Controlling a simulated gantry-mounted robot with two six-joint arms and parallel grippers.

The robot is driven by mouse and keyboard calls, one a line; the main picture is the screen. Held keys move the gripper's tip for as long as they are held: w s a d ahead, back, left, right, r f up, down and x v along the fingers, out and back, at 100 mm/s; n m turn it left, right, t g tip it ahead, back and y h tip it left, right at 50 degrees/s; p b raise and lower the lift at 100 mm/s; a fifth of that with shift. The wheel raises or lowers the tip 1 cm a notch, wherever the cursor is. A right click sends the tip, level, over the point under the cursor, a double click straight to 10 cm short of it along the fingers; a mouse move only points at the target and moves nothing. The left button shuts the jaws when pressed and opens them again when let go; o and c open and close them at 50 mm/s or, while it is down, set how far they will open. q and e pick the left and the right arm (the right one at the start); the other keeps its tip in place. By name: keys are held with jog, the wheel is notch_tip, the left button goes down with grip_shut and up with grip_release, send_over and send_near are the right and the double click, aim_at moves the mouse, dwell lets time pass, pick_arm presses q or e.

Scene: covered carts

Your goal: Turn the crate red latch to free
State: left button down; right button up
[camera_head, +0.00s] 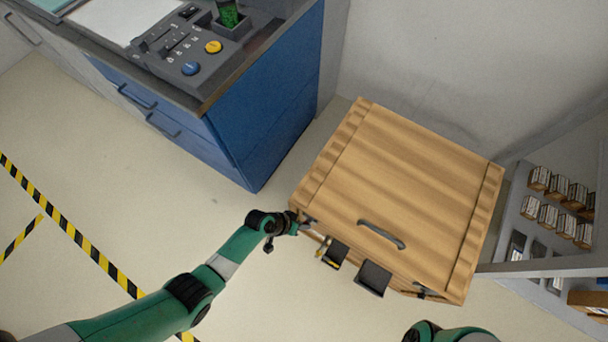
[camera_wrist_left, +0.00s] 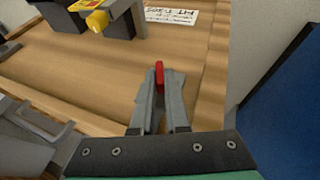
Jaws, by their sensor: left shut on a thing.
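The wooden crate (camera_head: 400,185) stands on the floor with its lid down, and a dark handle (camera_head: 381,235) lies on the lid. My left gripper (camera_head: 303,222) is at the crate's near left corner. In the left wrist view the fingers (camera_wrist_left: 160,92) are shut on the red latch (camera_wrist_left: 159,72), whose tip shows between the fingertips in front of the crate's wooden face (camera_wrist_left: 90,70). The rest of the latch is hidden by the fingers. A part of my right arm shows at the bottom edge of the head view, without its gripper.
Dark open holders (camera_head: 373,279) stick out from the crate's front, one with a yellow item (camera_wrist_left: 97,19). A white label (camera_wrist_left: 172,15) is on that face. A blue cabinet (camera_head: 262,120) stands to the left, a shelf (camera_head: 540,235) to the right. The floor at left is clear.

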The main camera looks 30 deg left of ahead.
pick_arm(q)
jog(key=shift+a+f+h+b, duration=0.2)
jog(key=shift+h+b, duration=0.15)
jog(key=shift+h, duration=0.85)
jog(key=shift+s+n, duration=0.1)
jog(key=shift+n, duration=0.2)
jog(key=c, duration=0.9)
grip_release()
jog(key=shift+r, duration=0.1)
